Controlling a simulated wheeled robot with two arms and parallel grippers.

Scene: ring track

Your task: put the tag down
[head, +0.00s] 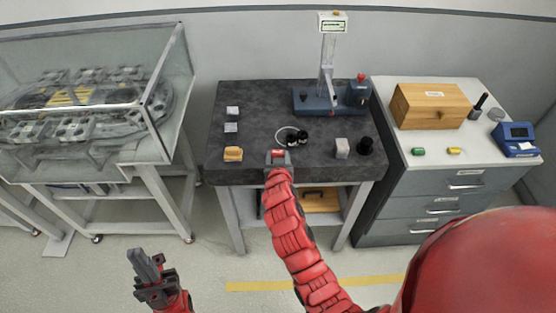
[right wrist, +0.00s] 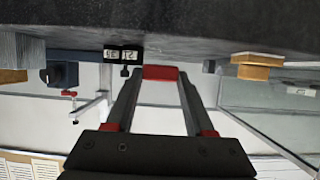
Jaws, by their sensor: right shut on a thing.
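The tag is a small red piece (head: 278,153). It sits between the fingertips of my right gripper (head: 279,160), which is shut on it at the front edge of the dark bench top (head: 262,120). In the right wrist view the red tag (right wrist: 160,72) spans the two fingertips, close to the dark surface; I cannot tell whether it touches. My left gripper (head: 147,268) is low at the left, over the floor and away from the bench. Its fingers look close together, but I cannot tell whether they are shut.
Near the tag are a white ring with black parts (head: 298,136), a wooden block (head: 233,154), a grey cube (head: 342,148) and a black knob (head: 365,146). Two small metal blocks (head: 232,111) lie at left. A blue-based stand (head: 320,102) is behind. A glass case (head: 90,100) stands left.

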